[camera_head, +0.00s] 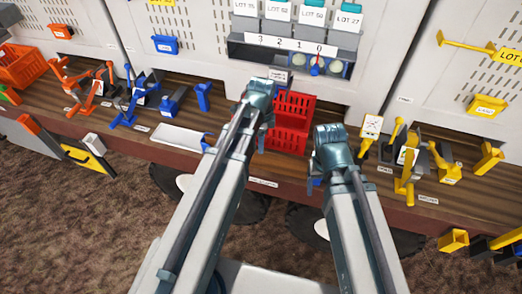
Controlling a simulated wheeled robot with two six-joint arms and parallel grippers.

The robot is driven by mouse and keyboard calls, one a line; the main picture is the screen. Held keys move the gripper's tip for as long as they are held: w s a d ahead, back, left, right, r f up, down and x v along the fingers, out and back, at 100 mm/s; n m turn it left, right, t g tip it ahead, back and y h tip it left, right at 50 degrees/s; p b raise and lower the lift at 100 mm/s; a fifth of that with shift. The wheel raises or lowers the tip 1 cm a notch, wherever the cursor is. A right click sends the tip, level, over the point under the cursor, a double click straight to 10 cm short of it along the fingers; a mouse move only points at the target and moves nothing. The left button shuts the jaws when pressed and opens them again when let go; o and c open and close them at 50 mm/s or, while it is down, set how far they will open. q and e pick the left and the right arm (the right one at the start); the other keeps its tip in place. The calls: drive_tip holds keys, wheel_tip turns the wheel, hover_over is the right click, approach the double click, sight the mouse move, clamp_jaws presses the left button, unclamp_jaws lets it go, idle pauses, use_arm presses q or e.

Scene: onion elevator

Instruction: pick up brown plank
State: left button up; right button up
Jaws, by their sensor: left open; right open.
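No separate brown plank stands out in the head view. The nearest match is the long dark-brown wooden bench top (350,185) running across the picture under the tools, and I cannot tell whether the plank is part of it. My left gripper (260,100) is at the far end of the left arm, over the bench just left of the red crate. My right gripper (328,140) is over the bench just right of the crate. Both are open, with no held object visible. Their fingertips are hard to make out, and the arms hide parts of the bench.
A red crate (290,122) stands between my arms. Blue tools (170,102) and a white tray (181,136) are to the left; yellow tools (405,170) are to the right. An orange crate (20,66) is far left. Pale perforated panels (200,40) rise behind. Brown carpet (70,230) lies in front.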

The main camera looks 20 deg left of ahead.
sight(261, 159)
use_arm(q)
drive_tip(key=shift+w+a+r+m, duration=0.2)
drive_tip(key=shift+w+r+m, duration=0.2)
drive_tip(key=shift+m, duration=0.2)
drive_tip(key=shift+w+f+m, duration=0.1)
drive_tip(key=shift+w+m, duration=0.15)
drive_tip(key=shift+m, duration=0.45)
wheel_tip(261, 159, down, 14)
drive_tip(key=b, duration=1.4)
drive_tip(key=shift+a, duration=0.1)
use_arm(e)
wheel_tip(261, 159, down, 13)
drive_tip(key=shift+f, duration=0.1)
use_arm(q)
clamp_jaws()
